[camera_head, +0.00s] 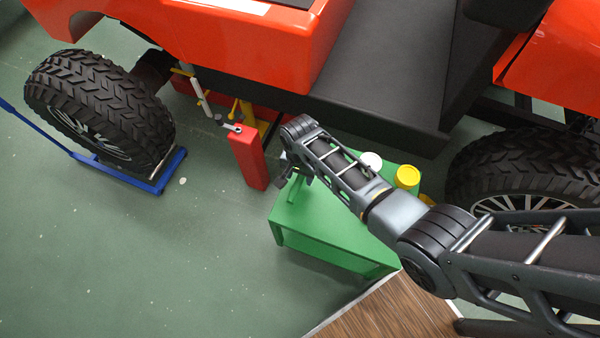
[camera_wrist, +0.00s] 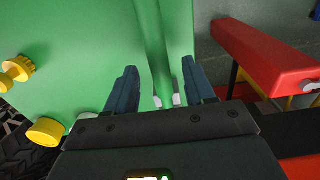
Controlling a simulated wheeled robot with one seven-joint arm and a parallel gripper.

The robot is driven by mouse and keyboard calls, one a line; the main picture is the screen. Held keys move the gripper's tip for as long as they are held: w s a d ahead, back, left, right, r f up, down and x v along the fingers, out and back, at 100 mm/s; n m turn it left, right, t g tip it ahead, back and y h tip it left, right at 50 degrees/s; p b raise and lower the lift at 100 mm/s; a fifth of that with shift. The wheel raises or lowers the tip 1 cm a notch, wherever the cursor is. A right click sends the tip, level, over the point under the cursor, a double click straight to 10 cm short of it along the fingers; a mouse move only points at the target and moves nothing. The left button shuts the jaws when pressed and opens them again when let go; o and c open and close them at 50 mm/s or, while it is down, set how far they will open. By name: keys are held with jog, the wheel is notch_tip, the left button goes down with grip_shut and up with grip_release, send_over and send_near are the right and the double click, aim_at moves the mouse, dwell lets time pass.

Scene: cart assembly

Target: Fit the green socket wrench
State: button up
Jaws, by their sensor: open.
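The green socket wrench (camera_wrist: 152,45) shows in the wrist view as a long green bar over the green table (camera_wrist: 90,50). My gripper (camera_wrist: 158,68) is open, with one dark finger on each side of the bar. I see a gap on both sides, and the bar's near end is partly hidden by my gripper body. In the head view, my gripper (camera_head: 290,172) is over the left part of the green table (camera_head: 330,250). A short piece of the green wrench (camera_head: 297,188) shows beside it, and my arm hides the rest.
A yellow cup-like part (camera_head: 407,176) and a white round part (camera_head: 371,160) are on the table's far right. A red block (camera_head: 248,158) stands just left of the table, by the orange vehicle (camera_head: 230,40). A wheel (camera_head: 100,105) rests on a blue dolly (camera_head: 165,172). Floor at lower left is clear.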

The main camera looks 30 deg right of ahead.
jog(key=shift+r, duration=0.1)
notch_tip(320, 180, up, 8)
jog(key=shift+f+p, duration=0.2)
jog(key=shift+p, duration=0.6)
